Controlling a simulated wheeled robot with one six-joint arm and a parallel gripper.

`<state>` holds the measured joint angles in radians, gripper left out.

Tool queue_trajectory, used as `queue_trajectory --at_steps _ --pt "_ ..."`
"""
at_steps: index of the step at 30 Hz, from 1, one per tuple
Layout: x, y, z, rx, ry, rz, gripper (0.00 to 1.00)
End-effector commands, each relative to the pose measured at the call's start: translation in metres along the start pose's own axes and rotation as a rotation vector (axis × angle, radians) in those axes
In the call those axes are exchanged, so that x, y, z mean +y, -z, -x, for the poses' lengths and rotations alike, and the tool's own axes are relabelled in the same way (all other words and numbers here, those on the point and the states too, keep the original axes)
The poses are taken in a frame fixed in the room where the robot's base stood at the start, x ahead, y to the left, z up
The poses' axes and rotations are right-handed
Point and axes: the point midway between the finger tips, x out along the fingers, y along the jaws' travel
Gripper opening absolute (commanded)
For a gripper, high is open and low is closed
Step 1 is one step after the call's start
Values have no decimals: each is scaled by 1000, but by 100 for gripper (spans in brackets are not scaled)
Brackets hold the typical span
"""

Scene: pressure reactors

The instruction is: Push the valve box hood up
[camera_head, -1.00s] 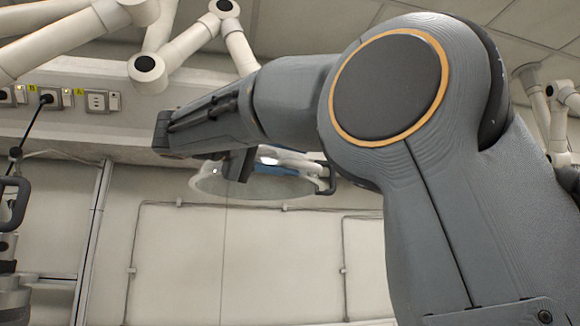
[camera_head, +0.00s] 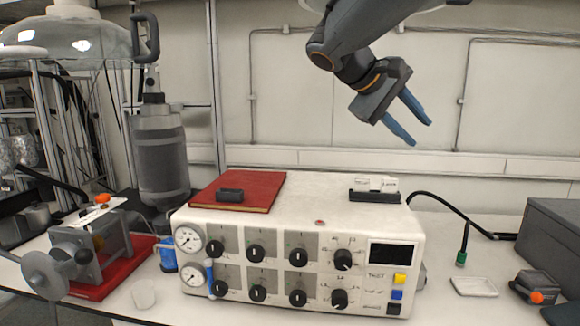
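The white valve box (camera_head: 330,214), with dials, knobs and a dark display, stands on the bench. Only a small part of the lower edge of the hood above it (camera_head: 312,5) shows at the top of the picture; the rest is cut off. My gripper (camera_head: 420,132) is open and empty, with its two blue fingers apart and pointing down to the right. It hangs below the visible hood edge and well above the box. I cannot tell its depth relative to the hood.
Another clear hood (camera_head: 60,38) hangs at the upper left. A grey cylinder vessel (camera_head: 160,160) stands left of the box, with a black handle (camera_head: 145,38) above it. A red book (camera_head: 240,192) lies on the box. A dark case (camera_head: 552,240) stands at right.

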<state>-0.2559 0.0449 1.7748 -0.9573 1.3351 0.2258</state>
Motion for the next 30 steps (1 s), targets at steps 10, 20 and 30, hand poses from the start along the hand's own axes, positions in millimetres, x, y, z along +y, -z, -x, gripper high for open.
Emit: queue_trajectory --at_steps 10,20,30 --pt "-207 -79 -94 -36 507 44 34" --pt "-350 -176 -121 -101 854 -220 34" --pt "-369 -192 -122 -115 890 -298 34"
